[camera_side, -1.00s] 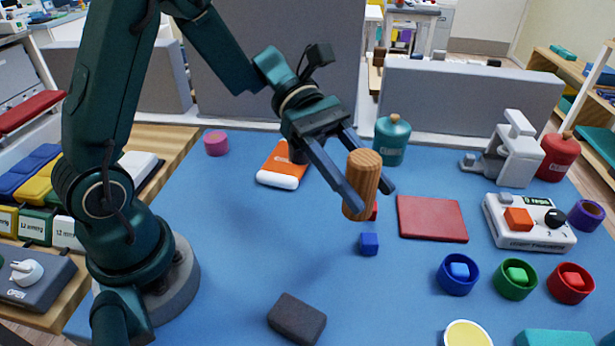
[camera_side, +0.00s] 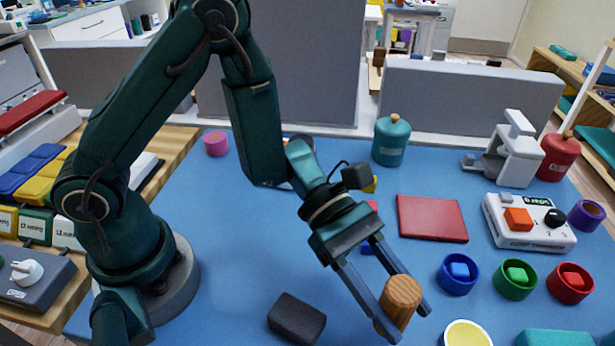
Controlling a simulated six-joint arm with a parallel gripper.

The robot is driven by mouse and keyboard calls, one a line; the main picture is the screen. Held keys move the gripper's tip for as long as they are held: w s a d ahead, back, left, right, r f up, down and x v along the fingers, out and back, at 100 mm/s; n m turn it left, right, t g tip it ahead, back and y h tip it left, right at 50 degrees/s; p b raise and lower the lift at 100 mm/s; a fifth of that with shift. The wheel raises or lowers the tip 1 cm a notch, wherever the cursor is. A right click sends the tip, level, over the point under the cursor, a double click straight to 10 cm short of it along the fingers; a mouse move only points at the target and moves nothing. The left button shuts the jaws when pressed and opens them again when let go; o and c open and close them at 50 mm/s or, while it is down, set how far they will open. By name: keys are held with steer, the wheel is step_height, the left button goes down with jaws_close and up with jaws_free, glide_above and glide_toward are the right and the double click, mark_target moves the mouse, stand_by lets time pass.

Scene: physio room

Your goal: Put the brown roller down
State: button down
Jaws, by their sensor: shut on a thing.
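The brown roller (camera_side: 401,299) is a ribbed wooden cylinder in the lower middle of the side view. My gripper (camera_side: 402,318) is shut on it, with one finger on each side. The roller is tilted a little. Whether its lower end touches the blue mat (camera_side: 240,235) cannot be told, as the fingers hide part of it.
A dark grey block (camera_side: 297,318) lies left of the roller, and a yellow-topped round dish (camera_side: 467,334) stands close on its right. A blue cup (camera_side: 458,274), green cup (camera_side: 516,279) and red cup (camera_side: 571,283) stand further right. A red pad (camera_side: 432,218) lies behind.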

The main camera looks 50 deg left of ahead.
steer(key=shift+f, duration=1.95)
steer(key=shift+f, duration=0.1)
steer(key=shift+c, duration=1.8)
jaws_free()
